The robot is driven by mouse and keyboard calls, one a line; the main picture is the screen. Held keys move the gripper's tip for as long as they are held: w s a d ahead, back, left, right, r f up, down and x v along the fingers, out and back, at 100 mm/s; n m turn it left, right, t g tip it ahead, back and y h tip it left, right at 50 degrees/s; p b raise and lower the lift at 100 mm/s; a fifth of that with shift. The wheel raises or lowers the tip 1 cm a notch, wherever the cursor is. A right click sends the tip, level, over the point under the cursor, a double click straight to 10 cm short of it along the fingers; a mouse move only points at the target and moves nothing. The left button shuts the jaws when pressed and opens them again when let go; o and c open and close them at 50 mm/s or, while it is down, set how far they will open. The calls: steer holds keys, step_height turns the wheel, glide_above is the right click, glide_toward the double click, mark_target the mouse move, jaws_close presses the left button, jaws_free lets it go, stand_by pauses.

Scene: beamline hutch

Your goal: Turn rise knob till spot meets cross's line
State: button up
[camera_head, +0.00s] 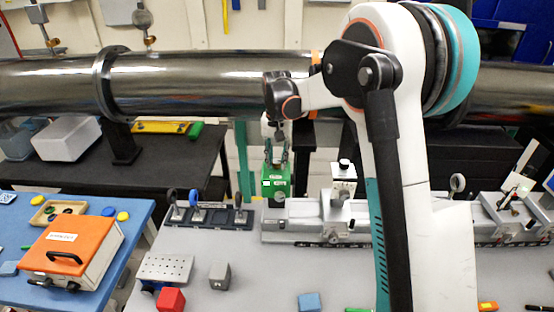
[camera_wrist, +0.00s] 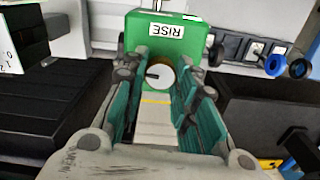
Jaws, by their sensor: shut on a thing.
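The green box (camera_head: 274,181) stands behind the rail; in the wrist view its white label reads RISE (camera_wrist: 166,31). My gripper (camera_head: 277,160) reaches down to the box from above. In the wrist view its teal fingers lie on both sides of the knob and are shut on it. I cannot make out the spot or the cross in either view.
A metal rail (camera_head: 290,224) with mounts runs along the grey bench. A black rack of ring-shaped optics (camera_head: 215,216) is left of the box. A long steel pipe (camera_head: 190,75) crosses behind. An orange case (camera_head: 72,250) sits on the blue table at left.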

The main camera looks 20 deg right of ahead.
mark_target(277, 161)
steer(key=shift+m, duration=0.4)
steer(key=o, duration=1)
steer(key=shift+o, duration=0.2)
step_height(277, 161, up, 12)
